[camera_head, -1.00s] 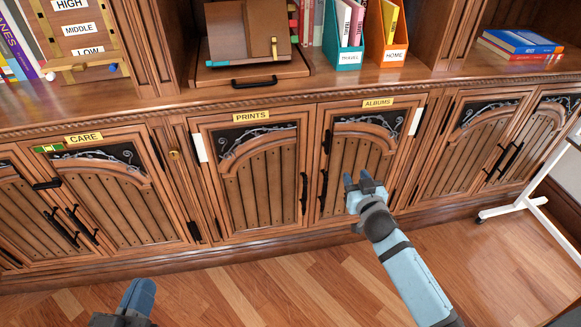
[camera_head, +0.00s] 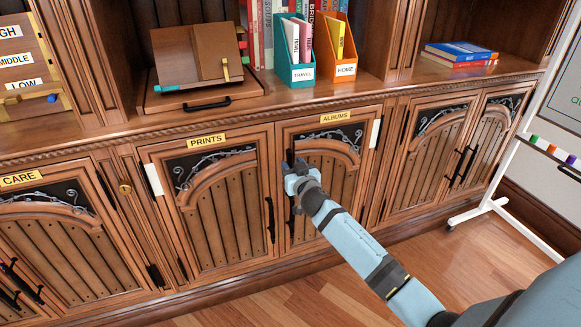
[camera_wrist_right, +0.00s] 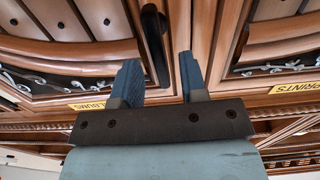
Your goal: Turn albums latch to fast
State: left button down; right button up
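The ALBUMS cupboard door (camera_head: 325,205) is closed, with its yellow label (camera_head: 335,117) above it. A small dark upright latch (camera_head: 290,158) shows at the door's upper left edge, just above my right gripper. My right gripper (camera_head: 294,168) is in front of that edge and hides part of it and the handle below. In the upside-down right wrist view, my right gripper (camera_wrist_right: 160,75) has its two blue fingers apart with nothing held. A black elongated fitting (camera_wrist_right: 155,45) shows beyond the gap; whether it is latch or handle I cannot tell. My left gripper is out of view.
The PRINTS door (camera_head: 220,215) is closed on the left, with a black handle (camera_head: 270,220) close to my right gripper. The counter above holds a book stand (camera_head: 200,55) and file boxes (camera_head: 295,55). A white wheeled stand (camera_head: 500,190) is at right.

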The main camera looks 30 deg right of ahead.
jog(key=shift+x, duration=0.95)
jog(key=shift+c, duration=0.2)
grip_shut()
